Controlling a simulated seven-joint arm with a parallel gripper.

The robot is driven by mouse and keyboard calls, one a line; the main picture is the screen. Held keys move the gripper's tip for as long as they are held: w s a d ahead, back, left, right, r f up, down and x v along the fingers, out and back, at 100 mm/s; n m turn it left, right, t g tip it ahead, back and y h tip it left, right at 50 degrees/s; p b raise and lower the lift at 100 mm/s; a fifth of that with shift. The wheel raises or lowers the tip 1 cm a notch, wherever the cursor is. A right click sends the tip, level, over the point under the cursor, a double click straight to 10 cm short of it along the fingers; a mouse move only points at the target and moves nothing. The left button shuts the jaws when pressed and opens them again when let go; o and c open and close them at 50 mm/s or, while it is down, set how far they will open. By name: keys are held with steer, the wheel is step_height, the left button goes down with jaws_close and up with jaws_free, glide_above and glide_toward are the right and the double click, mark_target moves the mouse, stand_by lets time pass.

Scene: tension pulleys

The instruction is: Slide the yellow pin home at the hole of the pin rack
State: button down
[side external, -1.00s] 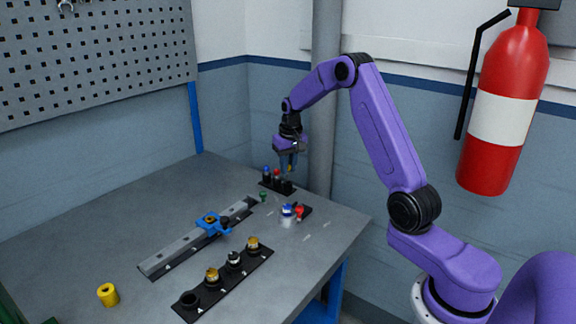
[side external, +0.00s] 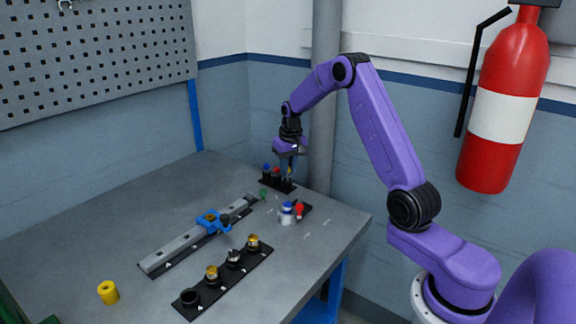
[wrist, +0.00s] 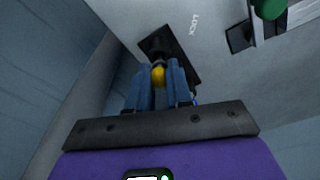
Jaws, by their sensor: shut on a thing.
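The pin rack (side external: 268,184) is a small black block at the far end of the table, with a blue-topped pin (side external: 266,168) and a red-topped pin (side external: 276,172) standing in it. My gripper (side external: 288,177) is low over the rack's right end, its blue fingers shut on the yellow pin. In the wrist view the yellow pin (wrist: 158,76) shows between the fingertips, over the black rack (wrist: 181,69). A dark round socket lies right by the pin's end. The fingers partly hide the pin, and I cannot tell how deep it sits.
A grey rail with a blue carriage (side external: 212,222) lies mid-table. A black strip (side external: 222,284) with several posts and pulleys lies in front. A yellow cylinder (side external: 108,292) stands at the left. A blue-and-white part and a red-topped part (side external: 299,210) stand right of the rack.

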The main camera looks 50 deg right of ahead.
steer(key=shift+f, duration=0.65)
steer(key=shift+f, duration=0.45)
stand_by(0.5)
steer(key=c, duration=1)
jaws_free()
steer(key=shift+o, duration=0.2)
steer(key=shift+r, duration=0.1)
step_height(320, 180, up, 17)
steer(key=s, duration=0.2)
steer(key=shift+a, duration=0.45)
